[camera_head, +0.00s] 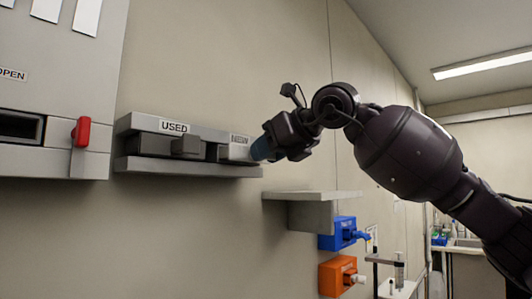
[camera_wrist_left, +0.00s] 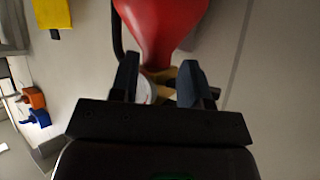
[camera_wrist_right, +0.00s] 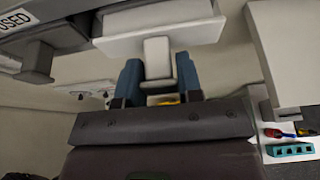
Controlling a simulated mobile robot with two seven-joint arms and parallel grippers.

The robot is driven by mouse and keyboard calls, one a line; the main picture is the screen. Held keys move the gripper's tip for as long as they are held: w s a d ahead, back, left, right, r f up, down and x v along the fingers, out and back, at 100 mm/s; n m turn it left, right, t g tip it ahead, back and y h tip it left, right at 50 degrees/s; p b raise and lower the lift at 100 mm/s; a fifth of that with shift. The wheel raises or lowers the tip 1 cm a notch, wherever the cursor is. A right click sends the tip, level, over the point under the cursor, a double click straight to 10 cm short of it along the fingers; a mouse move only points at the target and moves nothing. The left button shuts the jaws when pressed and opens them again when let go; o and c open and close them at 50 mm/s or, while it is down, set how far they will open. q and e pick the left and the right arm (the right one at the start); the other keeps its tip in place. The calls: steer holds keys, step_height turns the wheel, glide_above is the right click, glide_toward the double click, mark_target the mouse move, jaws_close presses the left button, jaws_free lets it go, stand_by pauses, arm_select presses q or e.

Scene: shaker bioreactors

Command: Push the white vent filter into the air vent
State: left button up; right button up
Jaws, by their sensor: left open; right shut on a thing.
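My right gripper (camera_wrist_right: 160,85) is shut on a pale grey handle (camera_wrist_right: 157,58) on the front of a pale drawer-like box (camera_wrist_right: 160,20). In the head view the right gripper (camera_head: 262,149) is at the right end of the wall unit (camera_head: 190,170). My left gripper (camera_wrist_left: 160,80) is open and outside the head view. In the left wrist view a white round piece (camera_wrist_left: 146,90) lies beyond its fingers, partly hidden by the left one; I cannot tell whether it is the vent filter. I cannot make out the air vent.
A large red part (camera_wrist_left: 160,25) is close ahead of the left gripper. A grey shelf (camera_head: 310,195) sticks out below my right arm. Blue (camera_head: 338,233) and orange (camera_head: 337,276) boxes hang below it. A panel with a red handle (camera_head: 80,133) is at the left.

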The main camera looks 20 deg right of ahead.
steer(key=shift+s+d, duration=0.25)
steer(key=shift+s, duration=0.1)
steer(key=shift+s+d+b, duration=0.15)
steer(key=shift+s+b, duration=0.2)
steer(key=shift+s+d, duration=0.3)
steer(key=shift+s, duration=0.1)
steer(key=shift+s+d, duration=0.1)
steer(key=shift+s, duration=0.05)
stand_by(0.3)
steer(key=shift+s+d+b, duration=0.3)
steer(key=shift+s+b, duration=0.05)
steer(key=shift+s, duration=0.05)
steer(key=shift+s, duration=0.1)
stand_by(0.4)
steer(key=shift+s+d, duration=0.15)
steer(key=shift+s+d+b, duration=0.2)
steer(key=shift+s+d, duration=0.2)
steer(key=shift+s, duration=0.2)
steer(key=shift+s+d+b, duration=0.15)
steer(key=shift+s+d, duration=0.2)
steer(key=shift+s, duration=0.2)
